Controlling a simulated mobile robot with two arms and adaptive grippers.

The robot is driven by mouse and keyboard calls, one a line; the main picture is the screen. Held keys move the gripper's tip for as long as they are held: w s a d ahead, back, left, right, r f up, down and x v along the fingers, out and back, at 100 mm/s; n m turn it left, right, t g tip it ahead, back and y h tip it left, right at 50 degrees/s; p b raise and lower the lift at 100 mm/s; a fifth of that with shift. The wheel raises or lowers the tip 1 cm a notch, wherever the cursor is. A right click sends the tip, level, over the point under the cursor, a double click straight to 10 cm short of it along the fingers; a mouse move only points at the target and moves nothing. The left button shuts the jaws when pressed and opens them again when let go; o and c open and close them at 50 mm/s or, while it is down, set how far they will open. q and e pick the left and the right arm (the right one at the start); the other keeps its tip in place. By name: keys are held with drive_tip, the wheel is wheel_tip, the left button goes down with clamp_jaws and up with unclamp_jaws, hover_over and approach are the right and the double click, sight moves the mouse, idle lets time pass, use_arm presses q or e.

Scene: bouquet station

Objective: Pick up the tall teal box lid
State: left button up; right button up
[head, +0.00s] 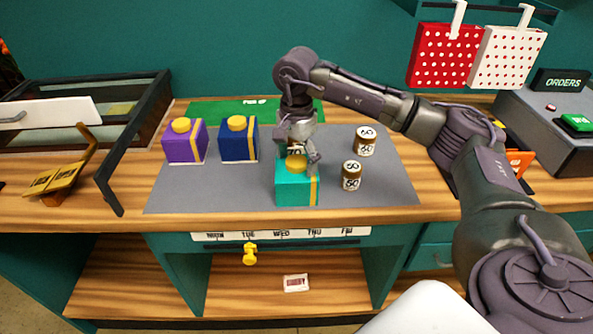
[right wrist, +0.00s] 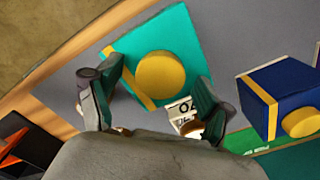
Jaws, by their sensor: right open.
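The tall teal box lid (head: 293,189) has a round yellow knob (head: 296,163) on top and a gold band near one side. It stands upright at the front middle of the grey mat. In the right wrist view the teal lid (right wrist: 190,45) and its knob (right wrist: 160,77) show from above. My right gripper (head: 301,155) is open above the lid, pointing down. In the right wrist view its two fingers (right wrist: 150,88) are spread, one on each side of the knob. Whether a finger touches the lid, I cannot tell. My left gripper is not in view.
A purple box (head: 185,147) and a navy box (head: 239,145), both yellow-knobbed, stand left on the grey mat (head: 230,195). Two labelled brown jars (head: 351,176) (head: 365,141) stand right of the lid. Another labelled jar is partly hidden behind my gripper. The mat's front left is clear.

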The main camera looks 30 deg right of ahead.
drive_tip(key=c, duration=1.2)
drive_tip(key=shift+c, duration=0.2)
drive_tip(key=shift+r, duration=0.15)
